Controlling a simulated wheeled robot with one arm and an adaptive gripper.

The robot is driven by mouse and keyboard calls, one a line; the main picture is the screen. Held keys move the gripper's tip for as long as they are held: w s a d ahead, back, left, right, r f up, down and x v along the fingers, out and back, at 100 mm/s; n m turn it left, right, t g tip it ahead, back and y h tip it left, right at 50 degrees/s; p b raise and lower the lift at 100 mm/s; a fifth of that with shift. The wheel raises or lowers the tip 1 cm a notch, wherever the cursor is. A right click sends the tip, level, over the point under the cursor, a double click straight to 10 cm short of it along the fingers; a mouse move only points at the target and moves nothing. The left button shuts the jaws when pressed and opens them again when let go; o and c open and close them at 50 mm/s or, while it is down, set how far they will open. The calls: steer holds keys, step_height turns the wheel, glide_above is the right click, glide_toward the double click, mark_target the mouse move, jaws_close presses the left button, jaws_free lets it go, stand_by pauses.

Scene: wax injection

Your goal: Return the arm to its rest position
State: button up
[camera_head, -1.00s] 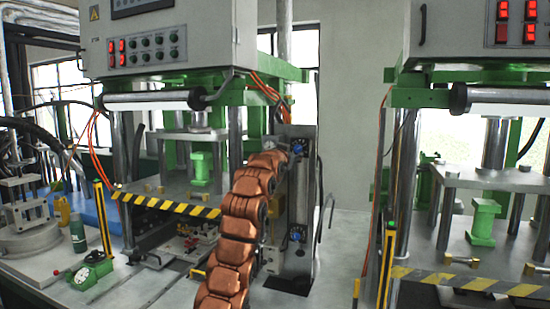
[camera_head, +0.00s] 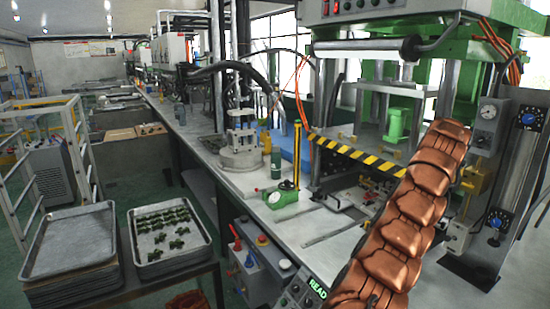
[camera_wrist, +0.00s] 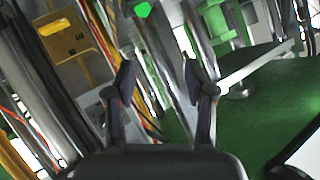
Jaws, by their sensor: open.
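My arm, a chain of copper-coloured segments, rises from the bottom centre of the head view toward the upper right, in front of the wax press (camera_head: 395,115). My gripper is out of sight in the head view. In the wrist view my gripper (camera_wrist: 162,85) shows two dark fingers spread apart with nothing between them. Behind the fingers are metal posts, a yellow box (camera_wrist: 70,45) and green machine parts (camera_wrist: 245,95), tilted in the picture.
A long workbench (camera_head: 215,165) runs back at the left of the press. A metal tray of small green parts (camera_head: 170,258) and an empty tray (camera_head: 70,240) lie at lower left. A gauge panel (camera_head: 520,150) stands right of my arm.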

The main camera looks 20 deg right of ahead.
steer(key=w+a+f+n+t+y, duration=0.1)
steer(key=w+a+n+y, duration=0.1)
steer(key=w+a, duration=0.45)
steer(key=w+a+f+n+y, duration=0.1)
steer(key=w+a+y, duration=0.2)
steer(key=a, duration=0.6)
steer(key=w+a+f+n+t+y, duration=0.1)
steer(key=w+a+n+y, duration=0.1)
steer(key=w+a, duration=0.35)
steer(key=s+a+f+n+g+y, duration=0.1)
steer(key=s+a+n+y, duration=0.2)
steer(key=a, duration=1.2)
steer(key=s+a+f+n+g+y, duration=0.1)
steer(key=s+a+n+g+y, duration=0.15)
steer(key=a, duration=1.25)
steer(key=s+a+f+n+g, duration=0.2)
steer(key=s+a+f, duration=0.1)
steer(key=s+a, duration=0.5)
steer(key=s+a+f+n+g, duration=0.1)
steer(key=s+a+f+n, duration=0.1)
steer(key=s+a+f, duration=0.5)
steer(key=s+f+g+h, duration=0.1)
steer(key=s+f, duration=0.3)
steer(key=s, duration=1)
steer(key=s+f+n+g+h, duration=0.1)
steer(key=s+f+g, duration=0.3)
steer(key=s, duration=1.1)
steer(key=shift+s+a+f+b, duration=0.15)
steer(key=shift+a+f+b, duration=0.15)
steer(key=shift+f+b, duration=0.15)
